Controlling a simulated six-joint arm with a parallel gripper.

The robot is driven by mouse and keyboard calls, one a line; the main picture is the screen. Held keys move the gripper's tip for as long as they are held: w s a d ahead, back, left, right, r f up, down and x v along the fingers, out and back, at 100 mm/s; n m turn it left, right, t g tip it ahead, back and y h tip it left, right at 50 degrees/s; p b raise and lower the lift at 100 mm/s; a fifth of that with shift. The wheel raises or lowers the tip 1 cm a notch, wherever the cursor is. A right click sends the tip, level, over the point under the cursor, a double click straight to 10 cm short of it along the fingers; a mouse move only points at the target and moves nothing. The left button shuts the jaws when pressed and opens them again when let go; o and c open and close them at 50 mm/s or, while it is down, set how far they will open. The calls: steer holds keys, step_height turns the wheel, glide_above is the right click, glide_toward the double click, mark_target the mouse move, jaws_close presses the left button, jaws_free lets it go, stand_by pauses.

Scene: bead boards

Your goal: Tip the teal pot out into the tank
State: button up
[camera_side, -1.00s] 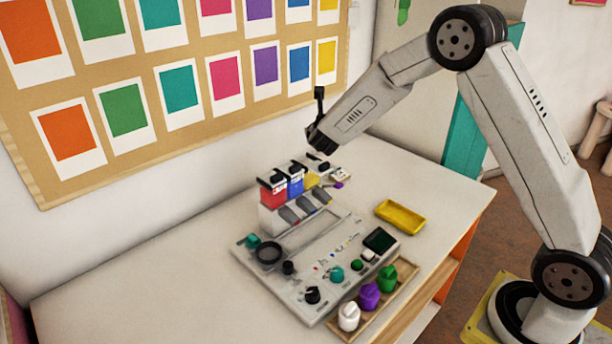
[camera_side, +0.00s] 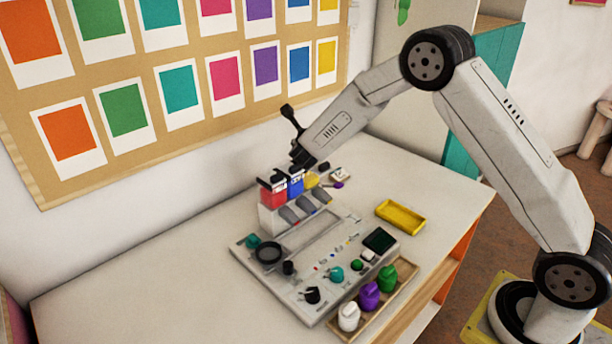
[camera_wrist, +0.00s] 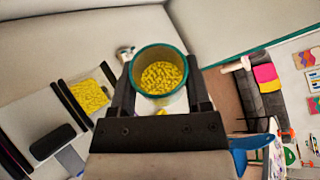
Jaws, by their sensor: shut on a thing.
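My gripper (camera_side: 300,157) is beside the row of tanks in the side view. In the wrist view it is shut on the teal-rimmed pot (camera_wrist: 186,62), which is full of small yellow beads. The beads still lie inside the pot's rim. The pot is too small and too covered to make out in the side view. The yellow tank (camera_side: 312,180) stands at the far end of the row, just below my gripper. In the wrist view yellow beads (camera_wrist: 89,96) show in an open tank left of the pot, with a gap between them.
The blue tank (camera_side: 295,187) and red tank (camera_side: 272,196) stand beside the yellow one. In front is a grey panel (camera_side: 285,272) with knobs. A yellow tray (camera_side: 400,216) lies to the right. White, purple and green containers sit in a wooden rack (camera_side: 380,312).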

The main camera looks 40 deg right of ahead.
steer(key=n+h, duration=0.1)
steer(key=n, duration=0.2)
steer(key=n+h, duration=0.1)
steer(key=n, duration=0.1)
steer(key=shift+w+a+f+h, duration=0.2)
steer(key=shift+a+f+h, duration=0.1)
steer(key=shift+f, duration=0.1)
steer(key=shift+w+a+r+n+t+h, duration=0.15)
steer(key=shift+n+h, duration=0.2)
steer(key=shift+n, duration=0.5)
steer(key=shift+w+a+r+n+t+h, duration=0.15)
steer(key=shift+n+h, duration=0.2)
steer(key=shift+n, duration=0.5)
steer(key=shift+s+f, duration=0.1)
steer(key=shift+d+m, duration=0.1)
steer(key=shift+m, duration=0.2)
stand_by(0.4)
